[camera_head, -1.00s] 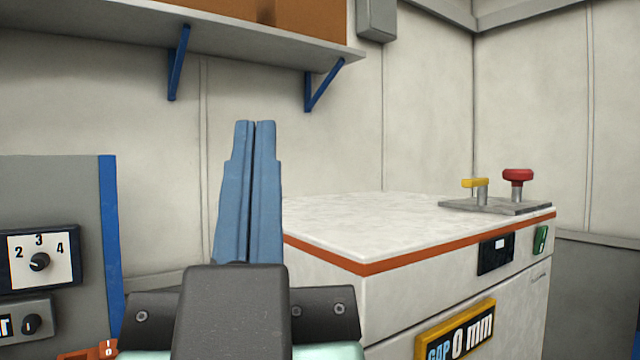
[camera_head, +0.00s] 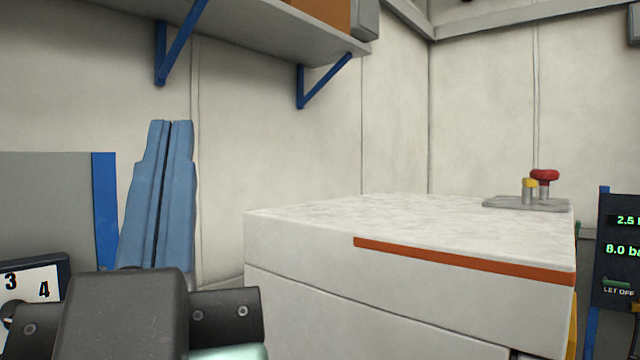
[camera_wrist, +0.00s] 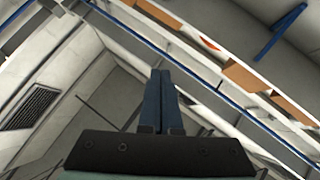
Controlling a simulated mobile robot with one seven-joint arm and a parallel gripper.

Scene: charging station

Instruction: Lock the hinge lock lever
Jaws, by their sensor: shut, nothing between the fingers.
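A yellow-topped lever (camera_head: 529,188) stands on a grey plate (camera_head: 500,202) at the far right corner of a white cabinet's top, in the head view. A red knob (camera_head: 545,175) on a short post stands close beside it. I cannot tell from here whether either is the hinge lock lever. My gripper (camera_head: 170,124) is at the left in the head view, its blue fingers together, pointing up and empty. It is well apart from the lever, left of the cabinet. In the wrist view my gripper (camera_wrist: 161,72) points up toward the ceiling and shelf, touching nothing.
The white cabinet (camera_head: 320,228) with an orange stripe fills the right. A shelf on blue brackets (camera_head: 318,85) overhangs the back wall. A grey panel with a numbered dial (camera_head: 30,290) stands at the left. A display panel (camera_head: 620,245) is at the right edge.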

